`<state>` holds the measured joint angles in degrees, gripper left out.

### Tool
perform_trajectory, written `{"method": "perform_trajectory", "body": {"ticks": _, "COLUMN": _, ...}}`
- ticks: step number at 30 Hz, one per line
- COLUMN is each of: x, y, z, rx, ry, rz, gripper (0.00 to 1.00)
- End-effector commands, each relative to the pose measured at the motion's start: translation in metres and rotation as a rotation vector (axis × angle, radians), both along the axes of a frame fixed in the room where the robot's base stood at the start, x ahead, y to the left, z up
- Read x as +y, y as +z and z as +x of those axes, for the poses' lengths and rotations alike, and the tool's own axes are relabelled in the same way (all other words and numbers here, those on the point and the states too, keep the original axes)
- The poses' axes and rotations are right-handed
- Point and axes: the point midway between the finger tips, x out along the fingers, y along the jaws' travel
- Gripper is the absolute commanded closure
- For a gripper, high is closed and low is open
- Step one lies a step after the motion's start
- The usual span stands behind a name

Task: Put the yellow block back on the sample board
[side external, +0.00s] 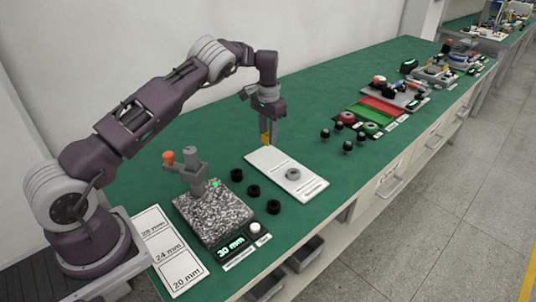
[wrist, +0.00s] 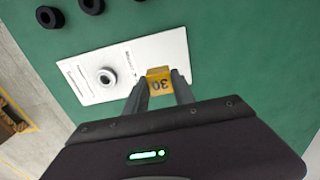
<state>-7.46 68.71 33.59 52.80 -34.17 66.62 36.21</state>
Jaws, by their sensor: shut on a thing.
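The yellow block (wrist: 159,82), marked 30, is between the two fingertips of my gripper (wrist: 160,88) in the wrist view. In the side view my gripper (side external: 266,138) points down with the yellow block (side external: 265,139) at its tips. The block is at the far left end of the white sample board (side external: 264,163). I cannot tell whether the block touches the board or hangs just above it. A grey ring (side external: 293,174) sits on the board; it also shows in the wrist view (wrist: 107,76).
Several black rings (side external: 254,191) lie left of the board. A granite gauge stand (side external: 213,216) with a 30 mm display is farther left. Black knobs (side external: 348,146) stand right of the board. A card marked 28, 24 and 20 mm (side external: 168,250) lies front left. Green mat is clear behind.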

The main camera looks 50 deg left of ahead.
Motion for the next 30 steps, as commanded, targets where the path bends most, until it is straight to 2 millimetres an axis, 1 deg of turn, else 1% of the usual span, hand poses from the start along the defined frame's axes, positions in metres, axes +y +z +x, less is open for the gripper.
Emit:
{"method": "perform_trajectory", "body": {"ticks": 1, "x": 0.000, "y": -0.010, "z": -0.001, "rx": 0.002, "ry": 0.000, "rz": 0.001, "gripper": 1.00}}
{"method": "perform_trajectory", "body": {"ticks": 3, "x": 0.000, "y": -0.021, "z": 0.000, "rx": 0.000, "ry": 0.000, "rz": 0.001, "gripper": 1.00}}
{"method": "perform_trajectory", "body": {"ticks": 5, "x": 0.000, "y": -0.028, "z": 0.000, "rx": -0.001, "ry": 0.000, "rz": 0.001, "gripper": 1.00}}
{"method": "perform_trajectory", "body": {"ticks": 11, "x": 0.001, "y": -0.061, "z": 0.000, "rx": -0.001, "ry": -0.001, "rz": 0.001, "gripper": 1.00}}
{"method": "perform_trajectory", "body": {"ticks": 12, "x": 0.001, "y": -0.064, "z": 0.000, "rx": -0.002, "ry": 0.000, "rz": 0.002, "gripper": 1.00}}
{"method": "perform_trajectory", "body": {"ticks": 20, "x": 0.001, "y": -0.065, "z": 0.000, "rx": -0.003, "ry": -0.001, "rz": 0.001, "gripper": 1.00}}
{"method": "perform_trajectory", "body": {"ticks": 21, "x": 0.001, "y": -0.065, "z": 0.000, "rx": -0.003, "ry": -0.001, "rz": 0.001, "gripper": 0.66}}
{"method": "perform_trajectory", "body": {"ticks": 24, "x": 0.001, "y": -0.065, "z": 0.000, "rx": -0.003, "ry": -0.001, "rz": 0.001, "gripper": 0.48}}
{"method": "perform_trajectory", "body": {"ticks": 30, "x": 0.001, "y": -0.065, "z": 0.000, "rx": -0.003, "ry": -0.001, "rz": 0.001, "gripper": 0.48}}
